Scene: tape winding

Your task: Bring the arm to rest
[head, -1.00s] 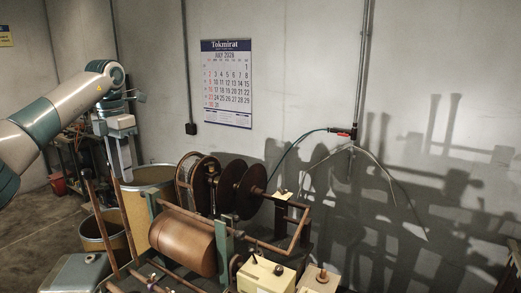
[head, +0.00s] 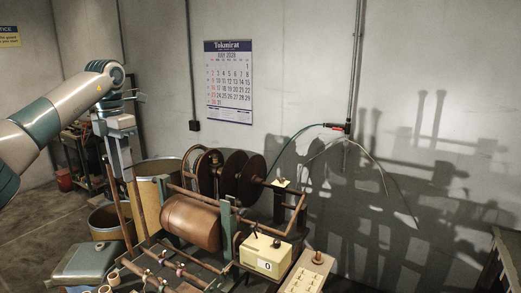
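My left arm comes in from the left, raised and bent. Its gripper (head: 123,172) points down, empty as far as I can see, in front of a large tan drum (head: 158,170). The fingers are narrow and seen edge-on, so their spacing is unclear. The winding machine stands to the right of the gripper, with a brown roller (head: 190,222) and dark reel discs (head: 250,178). The gripper appears apart from it. My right gripper is not in view.
A cream counter box (head: 265,257) reading 0 stands at the machine's front right. A smaller bin (head: 106,222) and a grey-green box (head: 86,263) are at lower left. Tape rolls (head: 113,278) lie at the bottom. A calendar (head: 228,85) hangs on the wall. Floor is open at far left.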

